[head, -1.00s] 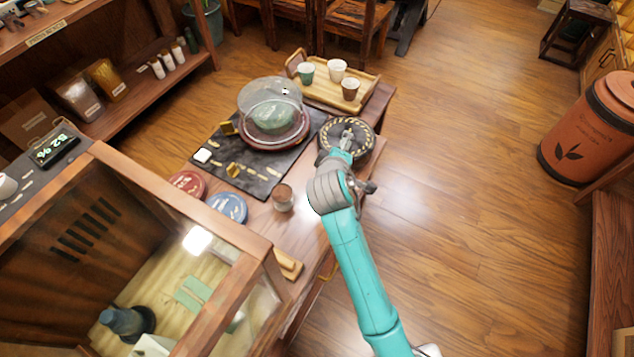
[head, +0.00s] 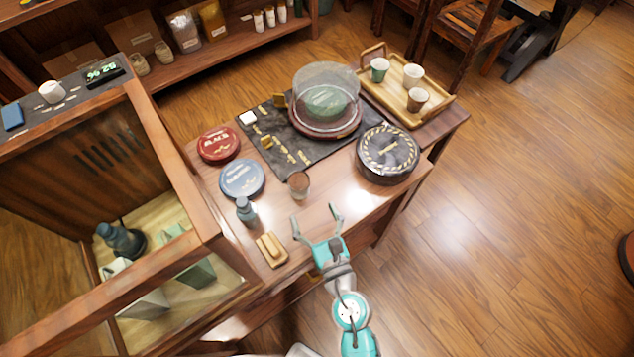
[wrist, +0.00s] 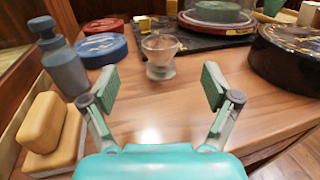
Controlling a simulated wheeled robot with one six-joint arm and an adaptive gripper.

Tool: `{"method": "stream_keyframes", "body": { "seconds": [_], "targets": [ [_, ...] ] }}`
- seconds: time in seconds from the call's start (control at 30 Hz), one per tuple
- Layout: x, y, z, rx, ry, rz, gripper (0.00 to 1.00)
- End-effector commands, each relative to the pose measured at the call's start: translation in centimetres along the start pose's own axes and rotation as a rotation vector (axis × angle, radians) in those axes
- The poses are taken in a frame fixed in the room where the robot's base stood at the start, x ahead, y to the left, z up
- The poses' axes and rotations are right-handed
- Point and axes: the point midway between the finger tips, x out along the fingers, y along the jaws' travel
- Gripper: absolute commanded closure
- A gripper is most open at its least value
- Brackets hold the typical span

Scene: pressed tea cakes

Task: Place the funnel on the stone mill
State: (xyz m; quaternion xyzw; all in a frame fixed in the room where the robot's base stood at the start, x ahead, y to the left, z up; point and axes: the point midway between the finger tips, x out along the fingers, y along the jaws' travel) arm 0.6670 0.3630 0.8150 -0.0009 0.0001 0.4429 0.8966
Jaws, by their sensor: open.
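A small clear cup-like piece (head: 299,185), wide above and narrower below, stands upright on the table; it looks most like the funnel, though I cannot be sure. It also shows in the wrist view (wrist: 160,55). A thick dark round piece with gold radial marks (head: 388,155) sits to its right, partly cut off in the wrist view (wrist: 290,55); it may be the stone mill. Nothing lies on its top. My gripper (head: 317,217) is open and empty in front of the clear piece, apart from it, with both fingers showing in the wrist view (wrist: 160,90).
A grey-blue bottle-shaped piece (head: 246,211) and a wooden block (head: 270,249) stand left of my gripper. Red (head: 218,144) and blue (head: 241,180) round tins lie behind. A glass dome (head: 326,100) covers a tea cake; a cup tray (head: 443,112) is beyond. Bare table lies between the fingers.

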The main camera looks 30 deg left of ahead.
Motion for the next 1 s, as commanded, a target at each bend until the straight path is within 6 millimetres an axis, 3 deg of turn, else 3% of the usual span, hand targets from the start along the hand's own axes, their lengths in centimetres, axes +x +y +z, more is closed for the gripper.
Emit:
{"method": "stream_keyframes", "body": {
  "seconds": [0.3, 0.57, 0.8, 1.0],
  "targets": [
    [4.3, 0.1, 0.0, -0.001, -0.001, 0.002, 0.12],
    [6.0, 0.0, -0.1, 0.001, -0.001, 0.000, 0.12],
    [9.2, 0.1, -0.6, 0.001, -0.002, 0.001, 0.12],
    [10.5, 0.1, -0.6, 0.001, -0.001, 0.000, 0.12]
  ]
}}
